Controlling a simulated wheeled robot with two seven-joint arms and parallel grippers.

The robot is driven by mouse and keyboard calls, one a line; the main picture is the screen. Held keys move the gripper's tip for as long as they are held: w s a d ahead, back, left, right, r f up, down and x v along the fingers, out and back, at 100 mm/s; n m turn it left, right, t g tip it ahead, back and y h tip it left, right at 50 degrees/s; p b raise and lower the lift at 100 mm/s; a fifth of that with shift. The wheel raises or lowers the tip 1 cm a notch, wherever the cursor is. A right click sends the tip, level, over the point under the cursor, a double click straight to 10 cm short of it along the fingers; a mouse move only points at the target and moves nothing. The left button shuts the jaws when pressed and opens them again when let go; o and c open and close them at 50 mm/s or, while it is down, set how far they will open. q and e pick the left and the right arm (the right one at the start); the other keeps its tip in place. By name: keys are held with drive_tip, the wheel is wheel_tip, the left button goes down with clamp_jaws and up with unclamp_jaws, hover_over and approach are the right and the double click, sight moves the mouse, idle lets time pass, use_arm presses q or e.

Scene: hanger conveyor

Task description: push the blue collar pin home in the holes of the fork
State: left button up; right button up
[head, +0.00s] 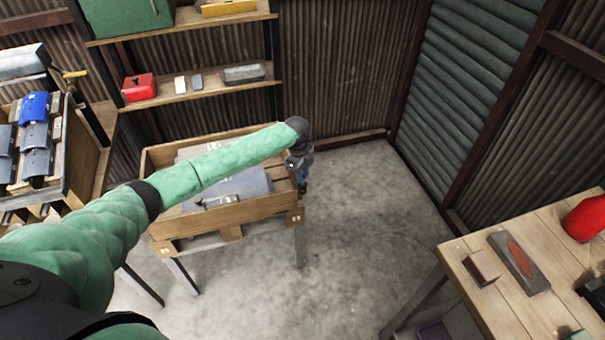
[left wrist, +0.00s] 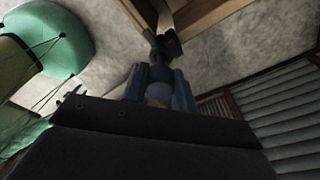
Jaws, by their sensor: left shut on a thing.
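My left gripper (head: 302,178) is at the end of my green arm, at the right end of the wooden crate (head: 225,215). In the left wrist view, its two bluish fingers (left wrist: 160,92) are shut on a rounded blue-grey piece (left wrist: 159,76), which looks like the blue collar pin. A dark fitting (left wrist: 163,45) shows just beyond the fingertips, close to the crate's wood. I cannot tell whether it is the fork or part of the held piece. No fork holes can be made out, and how deep the pin sits is hidden. My right gripper is in neither view.
Grey flat pieces (head: 240,188) lie in the crate, partly behind my arm. A rack of grey and blue parts (head: 36,135) stands at the left. Shelves (head: 215,89) are behind. A wooden table (head: 550,255) stands at the right. The concrete floor between is clear.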

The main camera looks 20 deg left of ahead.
use_arm(q)
drive_tip(key=shift+f, duration=0.55)
idle(0.4)
idle(1.6)
drive_tip(key=shift+f, duration=0.65)
idle(0.9)
drive_tip(key=shift+p, duration=0.35)
idle(1.1)
drive_tip(key=shift+f, duration=0.2)
idle(0.6)
drive_tip(key=o, duration=1)
drive_tip(key=shift+s, duration=0.2)
